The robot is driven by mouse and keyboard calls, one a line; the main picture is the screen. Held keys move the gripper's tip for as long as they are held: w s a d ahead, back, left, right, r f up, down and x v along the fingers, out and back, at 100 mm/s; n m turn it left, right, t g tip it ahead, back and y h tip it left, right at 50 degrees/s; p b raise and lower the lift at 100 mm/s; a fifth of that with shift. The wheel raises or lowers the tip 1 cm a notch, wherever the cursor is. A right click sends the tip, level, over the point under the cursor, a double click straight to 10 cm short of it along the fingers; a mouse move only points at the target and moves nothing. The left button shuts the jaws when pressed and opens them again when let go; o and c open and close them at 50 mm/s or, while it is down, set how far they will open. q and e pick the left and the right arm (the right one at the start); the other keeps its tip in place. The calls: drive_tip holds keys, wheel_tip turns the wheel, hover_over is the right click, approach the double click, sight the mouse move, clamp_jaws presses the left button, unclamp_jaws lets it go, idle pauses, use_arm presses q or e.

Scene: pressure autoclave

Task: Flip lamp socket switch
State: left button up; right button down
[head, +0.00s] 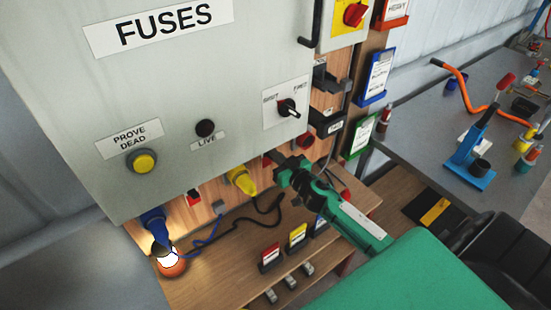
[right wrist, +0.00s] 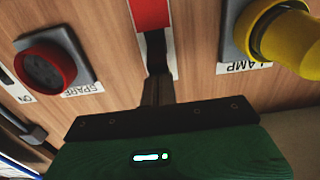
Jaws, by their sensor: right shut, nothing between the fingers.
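The yellow plug (head: 241,180) sits in the lamp socket below the grey cabinet. In the right wrist view the yellow plug (right wrist: 280,38) is at the upper right, beside a LAMP label (right wrist: 245,68). A red-and-white switch plate (right wrist: 152,15) lies between it and the red SPARE socket (right wrist: 45,68). My right gripper (head: 277,160) is shut and empty, its tip close to the board between these sockets. In the right wrist view my right gripper's narrow fingers (right wrist: 156,75) overlap the plate's lower part; contact cannot be told. My left gripper is out of view.
The grey FUSES cabinet (head: 190,90) overhangs the board. Black and blue cables hang beneath. The wooden bench (head: 215,270) holds several coloured tags. A grey table stands right.

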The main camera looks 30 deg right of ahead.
drive_tip(key=shift+s+f+b, duration=0.1)
drive_tip(key=shift+f+b, duration=0.35)
drive_tip(key=shift+f, duration=0.15)
drive_tip(key=s+p, duration=0.2)
drive_tip(key=s, duration=0.6)
drive_tip(key=shift+s+d+r, duration=0.35)
drive_tip(key=shift+s, duration=0.05)
idle(0.6)
idle(0.5)
